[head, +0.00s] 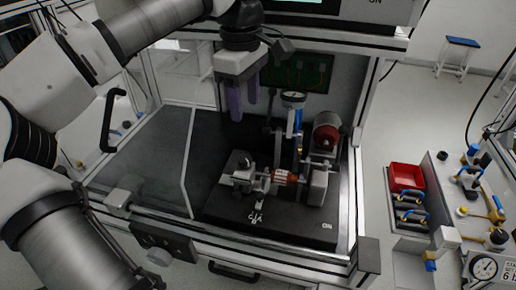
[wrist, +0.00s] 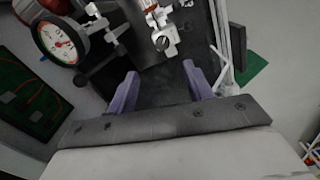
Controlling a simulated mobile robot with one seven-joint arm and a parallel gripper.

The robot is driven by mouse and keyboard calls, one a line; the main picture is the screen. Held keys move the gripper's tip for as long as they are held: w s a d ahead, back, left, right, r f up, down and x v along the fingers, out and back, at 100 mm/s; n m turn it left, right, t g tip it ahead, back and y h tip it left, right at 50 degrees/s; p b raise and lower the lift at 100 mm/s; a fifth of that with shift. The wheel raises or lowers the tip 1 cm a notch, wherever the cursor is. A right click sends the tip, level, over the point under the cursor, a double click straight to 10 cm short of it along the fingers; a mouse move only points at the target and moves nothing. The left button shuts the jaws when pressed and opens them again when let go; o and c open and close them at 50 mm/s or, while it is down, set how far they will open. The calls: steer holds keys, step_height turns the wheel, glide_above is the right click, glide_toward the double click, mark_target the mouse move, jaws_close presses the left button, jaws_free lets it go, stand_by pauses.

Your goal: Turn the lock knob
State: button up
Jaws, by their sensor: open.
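My gripper (head: 245,108) hangs inside the test enclosure with its two purple fingers pointing down, apart and empty. It is above and behind the fixture (head: 262,178) on the dark base plate. A small dark knob (head: 244,162) sits on top of the fixture's left block; I cannot tell for certain that it is the lock knob. An orange-red stator part (head: 285,177) sits to its right. In the wrist view the open fingers (wrist: 160,72) point toward a light metal clamp piece (wrist: 164,40), with a gap between. The knob is not clearly identifiable there.
A round dial gauge (head: 293,97) stands behind the fixture and shows large in the wrist view (wrist: 58,42). The enclosure's front frame (head: 240,255) and clear panel surround the plate. A red bin (head: 406,177) is outside, right.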

mark_target(245, 158)
steer(key=f, duration=0.4)
steer(key=f+p, duration=0.1)
steer(key=f, duration=0.9)
steer(key=shift+a+p, duration=0.3)
steer(key=shift+p, duration=0.1)
steer(key=shift+r, duration=0.1)
steer(key=c, duration=1)
